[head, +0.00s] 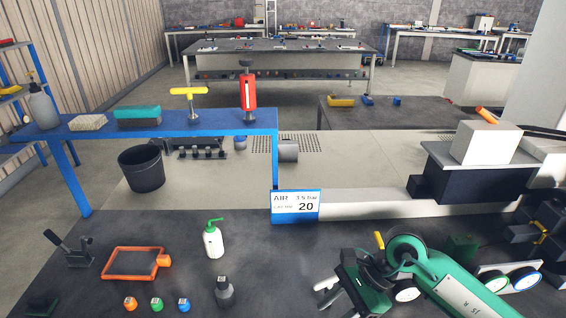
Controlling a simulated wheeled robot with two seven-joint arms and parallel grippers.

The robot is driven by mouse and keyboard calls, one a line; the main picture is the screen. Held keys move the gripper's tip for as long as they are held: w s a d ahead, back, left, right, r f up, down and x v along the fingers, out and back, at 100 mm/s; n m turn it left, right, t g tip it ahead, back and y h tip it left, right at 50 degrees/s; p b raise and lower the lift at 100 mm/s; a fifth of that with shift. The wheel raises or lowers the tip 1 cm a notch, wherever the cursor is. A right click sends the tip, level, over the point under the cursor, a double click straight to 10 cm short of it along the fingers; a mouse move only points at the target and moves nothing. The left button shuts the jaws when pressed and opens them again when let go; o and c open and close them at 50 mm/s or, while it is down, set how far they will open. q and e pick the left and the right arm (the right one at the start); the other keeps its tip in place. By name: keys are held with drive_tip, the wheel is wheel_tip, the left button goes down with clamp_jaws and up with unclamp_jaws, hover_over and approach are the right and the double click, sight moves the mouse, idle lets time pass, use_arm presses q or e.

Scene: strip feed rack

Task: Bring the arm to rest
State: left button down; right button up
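My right arm, green and white, comes in from the lower right over the dark front bench (150,300). Its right gripper (327,292) points left above the bench, right of a small dark grey bottle (225,293). Its pale fingers look apart, with nothing seen between them. My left arm and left gripper are not in view.
On the bench stand a white bottle with green spout (213,241), an orange frame (135,263) and small orange, green and blue pieces (157,304). A blue shelf (200,127) and a sign (296,206) stand behind.

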drive_tip(key=s+a+r+m+y, duration=0.3)
drive_tip(key=a+r+m+y, duration=0.1)
drive_tip(key=a+r+y, duration=0.4)
drive_tip(key=w+d+r+m+t+y, duration=0.2)
drive_tip(key=w+r+m+t+y, duration=0.3)
drive_tip(key=r+m+t, duration=0.7)
drive_tip(key=w+d+f+m+t+h, duration=0.25)
drive_tip(key=d+m+t+h, duration=0.35)
drive_tip(key=m, duration=0.5)
drive_tip(key=w+d+f+m+t+h, duration=0.2)
drive_tip(key=d+f+m+t+h, duration=0.4)
drive_tip(key=m, duration=0.5)
drive_tip(key=s+d+f+m+g+h, duration=0.2)
drive_tip(key=d+f+m+g+h, duration=0.3)
drive_tip(key=f+m+h, duration=0.4)
drive_tip(key=s+d+f+m+g, duration=0.2)
drive_tip(key=s+f+m+g, duration=0.7)
drive_tip(key=s+f+g, duration=0.7)
drive_tip(key=s+f+t, duration=0.1)
drive_tip(key=s+f, duration=0.1)
drive_tip(key=f, duration=1.4)
drive_tip(key=s+f+t, duration=0.1)
drive_tip(key=s+f, duration=0.2)
drive_tip(key=f, duration=1.3)
drive_tip(key=s+d+f+g, duration=0.1)
drive_tip(key=s+d+f, duration=0.2)
drive_tip(key=s+f, duration=1.6)
drive_tip(key=shift+f+g, duration=0.3)
